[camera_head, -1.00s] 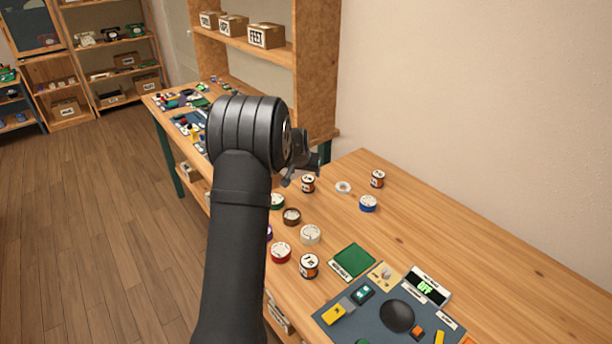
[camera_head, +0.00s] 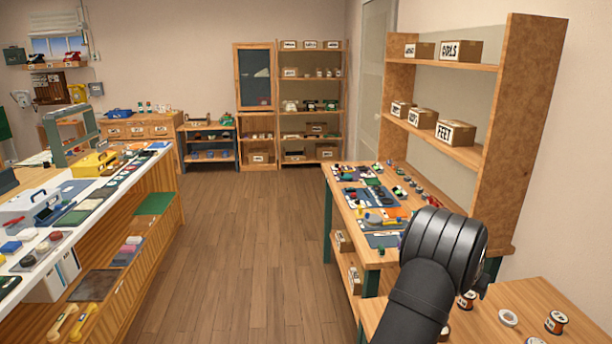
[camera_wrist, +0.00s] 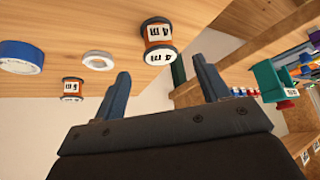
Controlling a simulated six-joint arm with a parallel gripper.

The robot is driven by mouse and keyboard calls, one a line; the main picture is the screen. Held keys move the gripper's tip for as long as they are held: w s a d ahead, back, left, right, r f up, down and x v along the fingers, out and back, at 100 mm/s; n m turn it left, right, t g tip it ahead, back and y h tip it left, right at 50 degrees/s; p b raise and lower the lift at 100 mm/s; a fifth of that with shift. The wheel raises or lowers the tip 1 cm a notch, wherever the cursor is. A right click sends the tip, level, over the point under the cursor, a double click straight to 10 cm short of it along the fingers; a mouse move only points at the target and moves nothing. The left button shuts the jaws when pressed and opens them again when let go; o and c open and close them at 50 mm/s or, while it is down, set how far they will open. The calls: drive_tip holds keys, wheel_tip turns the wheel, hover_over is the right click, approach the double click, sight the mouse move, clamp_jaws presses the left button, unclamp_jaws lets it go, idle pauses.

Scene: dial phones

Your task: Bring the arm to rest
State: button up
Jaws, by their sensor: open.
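My arm rises at the lower right of the head view, with its dark rounded wrist joint (camera_head: 445,250) in front of the right-hand workbenches. My gripper shows in the wrist view (camera_wrist: 165,85), its two fingers wide apart with nothing between them. In the head view the gripper is mostly hidden behind the wrist joint. Beyond the fingers lie an orange-and-black labelled spool (camera_wrist: 158,42), a white ring (camera_wrist: 99,61), a blue-rimmed roll (camera_wrist: 21,57) and a second labelled spool (camera_wrist: 72,88). The fingers appear apart from them.
The near right bench (camera_head: 590,320) carries spools and rings beside my arm. A second bench (camera_head: 350,225) with parts on mats stands behind it, under a tall shelf (camera_head: 520,110) of labelled boxes. A long counter (camera_head: 90,215) is at left. The wooden floor (camera_head: 250,250) between is clear.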

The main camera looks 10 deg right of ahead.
drive_tip(key=x, duration=0.7)
drive_tip(key=shift+w+d+f, duration=0.1)
drive_tip(key=shift+f, duration=0.3)
drive_tip(key=shift+r, duration=0.15)
